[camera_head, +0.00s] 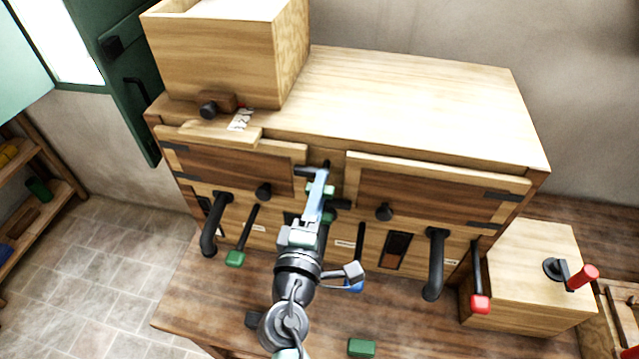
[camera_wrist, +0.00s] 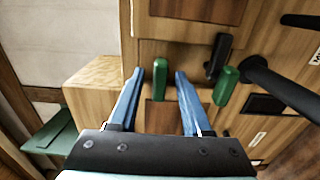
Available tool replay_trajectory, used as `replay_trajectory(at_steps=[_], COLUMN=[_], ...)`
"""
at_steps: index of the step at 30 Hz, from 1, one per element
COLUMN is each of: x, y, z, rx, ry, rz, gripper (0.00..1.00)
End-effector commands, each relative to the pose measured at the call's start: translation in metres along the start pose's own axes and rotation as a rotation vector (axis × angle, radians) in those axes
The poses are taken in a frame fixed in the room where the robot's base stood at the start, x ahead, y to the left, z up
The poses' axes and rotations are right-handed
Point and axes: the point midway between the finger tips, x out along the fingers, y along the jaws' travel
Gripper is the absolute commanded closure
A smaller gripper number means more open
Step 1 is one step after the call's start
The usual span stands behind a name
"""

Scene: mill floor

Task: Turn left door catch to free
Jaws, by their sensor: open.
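The wooden cabinet has a left door (camera_head: 225,167) and a right door (camera_head: 425,196), both of which look closed. A dark catch (camera_head: 305,171) lies at the inner edge of the left door, partly behind my gripper. My gripper (camera_head: 320,178) is at the gap between the doors. In the wrist view my gripper (camera_wrist: 158,74) is open, and a green-tipped handle (camera_wrist: 160,79) stands between its blue fingertips, with no clear contact. A second green handle (camera_wrist: 226,86) stands beside it, outside the fingers. I cannot tell the exact turn of the catch.
A wooden hopper box (camera_head: 225,50) stands on the cabinet's top left. Black pipes (camera_head: 214,225) and (camera_head: 435,265) and green- and red-tipped levers stick out in front. A red-handled crank box (camera_head: 530,275) stands at right. The cabinet's top right is clear.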

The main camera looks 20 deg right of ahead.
Motion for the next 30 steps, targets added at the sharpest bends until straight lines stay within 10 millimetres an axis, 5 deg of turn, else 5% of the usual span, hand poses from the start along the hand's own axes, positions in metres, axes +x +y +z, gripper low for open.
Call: replay_trajectory(at_steps=[12,20,30], x=[0.0077,0.0075,0.0074], y=[-0.0002,-0.0001,-0.0005], z=[0.0000,-0.0001,-0.0001], rx=[0.000,0.000,0.004], ry=[0.001,0.001,0.001], rz=[0.000,0.000,0.000], gripper=[0.51,0.98,1.00])
